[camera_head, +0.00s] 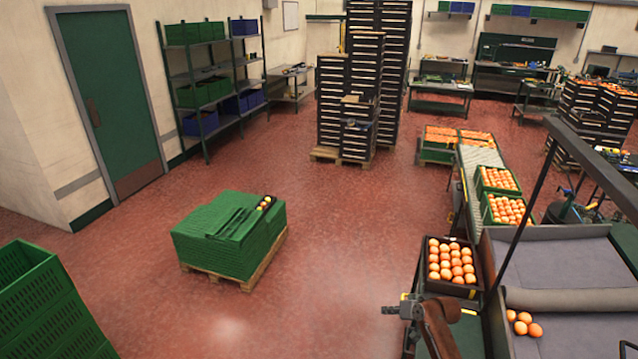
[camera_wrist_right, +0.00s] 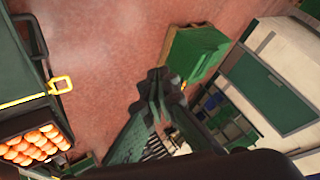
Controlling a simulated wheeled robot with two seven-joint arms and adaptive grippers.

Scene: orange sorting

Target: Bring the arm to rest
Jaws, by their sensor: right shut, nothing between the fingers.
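My right gripper (camera_head: 392,309) shows at the lower middle of the head view, held above the red floor, left of the grey sorting table. It is shut and empty. In the right wrist view its dark fingers (camera_wrist_right: 157,88) are together, with the floor and the green stack behind them. A black crate of oranges (camera_head: 453,262) stands just behind my right gripper, apart from it. My left arm and gripper are not in view.
The grey padded sorting table (camera_head: 560,262) with a few loose oranges (camera_head: 523,323) is at the right. A stack of green crates (camera_head: 225,240) stands on a pallet at centre left. More green crates (camera_head: 45,305) are at the lower left. Open floor lies between.

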